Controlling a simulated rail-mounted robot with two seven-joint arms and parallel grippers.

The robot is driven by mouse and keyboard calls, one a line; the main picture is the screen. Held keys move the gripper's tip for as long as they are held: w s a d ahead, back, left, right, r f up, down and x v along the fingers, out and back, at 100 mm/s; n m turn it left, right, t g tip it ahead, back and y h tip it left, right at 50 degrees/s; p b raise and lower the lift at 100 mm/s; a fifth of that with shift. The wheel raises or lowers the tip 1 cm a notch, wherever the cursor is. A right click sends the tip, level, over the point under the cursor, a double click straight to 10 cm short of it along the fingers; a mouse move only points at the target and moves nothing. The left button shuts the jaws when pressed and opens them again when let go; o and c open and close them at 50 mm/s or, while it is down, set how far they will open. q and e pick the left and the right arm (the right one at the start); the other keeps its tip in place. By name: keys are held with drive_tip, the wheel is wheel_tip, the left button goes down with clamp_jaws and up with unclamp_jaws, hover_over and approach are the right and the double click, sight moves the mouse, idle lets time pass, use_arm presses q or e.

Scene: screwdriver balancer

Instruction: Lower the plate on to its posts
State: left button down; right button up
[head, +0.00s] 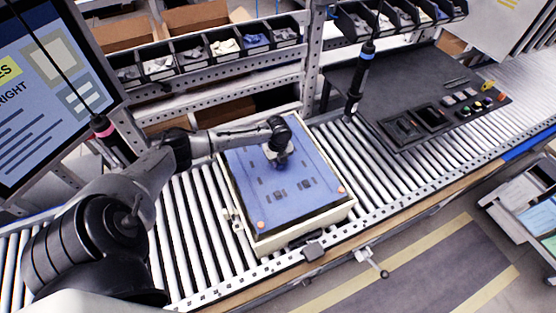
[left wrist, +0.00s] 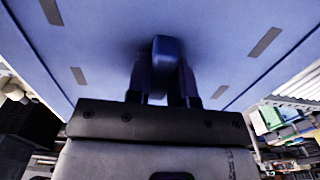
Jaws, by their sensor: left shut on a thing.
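The blue plate (head: 305,205) with dark slots lies over a cream box frame (head: 300,236) on the roller conveyor. Its underside or face fills the top of the left wrist view (left wrist: 105,45). My left gripper (head: 281,160) is over the far middle part of the plate. In the left wrist view its two dark fingers (left wrist: 165,80) are shut on the plate's blue handle (left wrist: 165,52). Small orange-pink round spots show at the plate's near corners, possibly post tops. The gap between plate and posts is hidden, so I cannot tell whether they touch. My right gripper is not in view.
Two screwdrivers hang on cords, one at the left (head: 103,128) and one right of the frame (head: 358,80). A dark control panel (head: 425,110) stands over the conveyor at the right. Parts bins (head: 205,50) line the back. Bare rollers (head: 190,225) flank the frame.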

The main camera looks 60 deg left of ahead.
use_arm(q)
drive_tip(key=shift+f+b, duration=6.45)
drive_tip(key=shift+f, duration=1.85)
drive_tip(key=shift+w+r, duration=0.1)
drive_tip(key=shift+w, duration=0.05)
drive_tip(key=c, duration=1.1)
unclamp_jaws()
drive_tip(key=shift+o, duration=0.9)
drive_tip(key=shift+f, duration=0.2)
